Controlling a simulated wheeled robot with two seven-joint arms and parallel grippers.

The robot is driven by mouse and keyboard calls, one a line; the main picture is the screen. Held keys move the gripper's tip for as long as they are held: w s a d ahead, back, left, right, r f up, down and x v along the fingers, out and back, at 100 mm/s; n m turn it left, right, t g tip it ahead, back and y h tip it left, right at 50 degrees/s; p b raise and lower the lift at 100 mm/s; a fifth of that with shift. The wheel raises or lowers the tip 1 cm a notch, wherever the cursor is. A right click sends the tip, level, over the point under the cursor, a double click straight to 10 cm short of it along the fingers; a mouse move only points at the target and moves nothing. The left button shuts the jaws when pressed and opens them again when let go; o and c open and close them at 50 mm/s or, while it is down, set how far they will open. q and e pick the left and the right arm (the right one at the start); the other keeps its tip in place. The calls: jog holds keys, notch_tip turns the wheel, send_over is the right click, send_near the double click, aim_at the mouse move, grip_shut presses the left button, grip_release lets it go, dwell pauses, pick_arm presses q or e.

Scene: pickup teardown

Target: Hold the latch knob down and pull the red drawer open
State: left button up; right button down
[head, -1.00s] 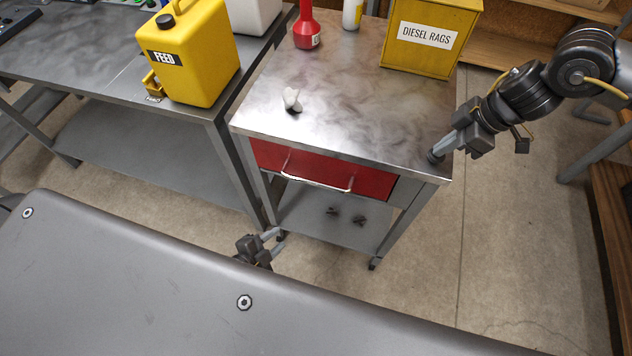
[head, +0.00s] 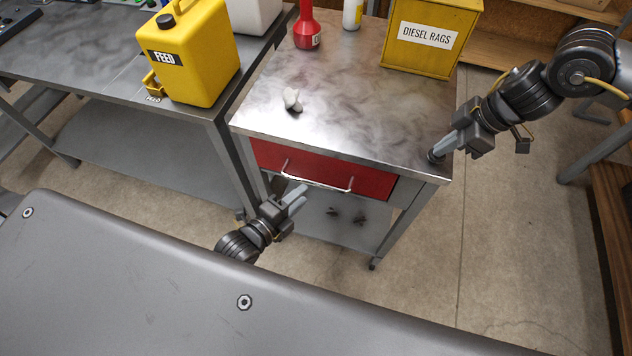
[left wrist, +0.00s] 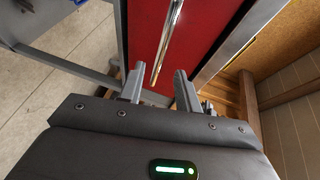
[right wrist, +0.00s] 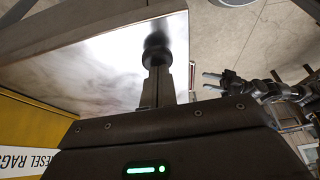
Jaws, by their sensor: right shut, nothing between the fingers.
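The red drawer (head: 268,156) sits closed under the cart's metal top, with a silver bar handle (head: 318,184) across its front. My left gripper (head: 299,194) is just in front of and below the handle's left part. In the left wrist view its fingers (left wrist: 158,86) are spread, with the drawer front (left wrist: 205,35) and the handle (left wrist: 168,40) ahead of the gap, apart from the fingers. The dark latch knob (right wrist: 156,48) is at the cart top's front right corner. My right gripper (head: 441,150) is shut, its tips at the knob; how far the knob is pressed cannot be told.
A grey workbench with a yellow FEED can (head: 190,55) stands left. Small dark items lie on the lower shelf.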

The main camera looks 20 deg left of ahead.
aim_at(316, 182)
pick_arm(q)
jog(key=x, duration=0.7)
grip_shut()
